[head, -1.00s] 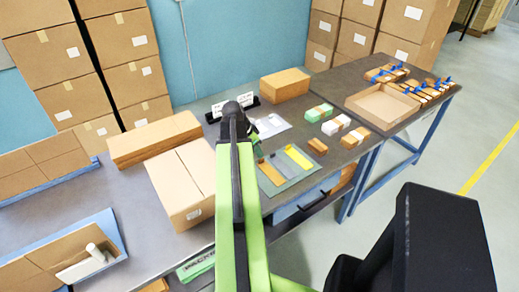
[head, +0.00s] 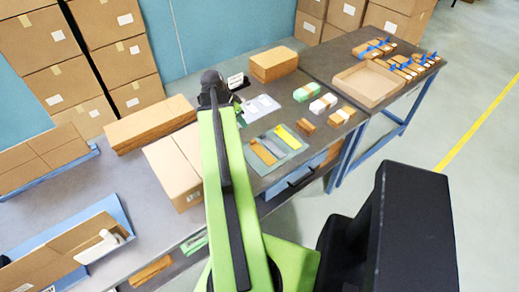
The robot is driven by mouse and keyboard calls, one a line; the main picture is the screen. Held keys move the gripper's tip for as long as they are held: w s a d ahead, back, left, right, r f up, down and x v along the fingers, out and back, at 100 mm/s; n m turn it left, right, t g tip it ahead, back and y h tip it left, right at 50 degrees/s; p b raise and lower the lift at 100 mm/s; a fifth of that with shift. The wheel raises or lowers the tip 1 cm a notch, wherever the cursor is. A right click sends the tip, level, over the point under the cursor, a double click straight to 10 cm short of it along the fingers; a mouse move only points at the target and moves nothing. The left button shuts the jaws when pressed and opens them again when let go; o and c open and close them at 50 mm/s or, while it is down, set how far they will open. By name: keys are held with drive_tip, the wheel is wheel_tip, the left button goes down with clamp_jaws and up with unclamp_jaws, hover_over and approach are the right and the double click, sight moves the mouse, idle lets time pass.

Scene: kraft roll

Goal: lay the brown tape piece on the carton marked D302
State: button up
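A brown tape piece (head: 263,152) lies on a grey-green mat (head: 253,163) on the workbench, beside a grey strip (head: 275,146) and a yellow strip (head: 289,136). The nearest large carton (head: 172,172) stands closed left of the mat, with a small white label. No label is legible, so I cannot tell which carton is marked D302. My green and black arm rises in front of the bench, its top joint left of the mat. My gripper is hidden behind the arm, and I cannot make out its fingers.
Small boxes with green (head: 306,92), white (head: 323,103) and brown (head: 342,116) faces stand right of the mat. A brown block (head: 273,65) sits behind. An open tray (head: 369,83) is on the right table. A long carton (head: 150,124) lies left.

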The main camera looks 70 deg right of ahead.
drive_tip(key=b, duration=0.9)
approach(255, 143)
drive_tip(key=shift+s+d+f, duration=0.15)
drive_tip(key=shift+f, duration=0.4)
drive_tip(key=shift+r, duration=0.1)
drive_tip(key=b+x, duration=0.5)
drive_tip(key=shift+w, duration=0.25)
drive_tip(key=shift+s+f, duration=0.1)
drive_tip(key=shift+f, duration=0.15)
drive_tip(key=shift+r, duration=0.2)
clamp_jaws()
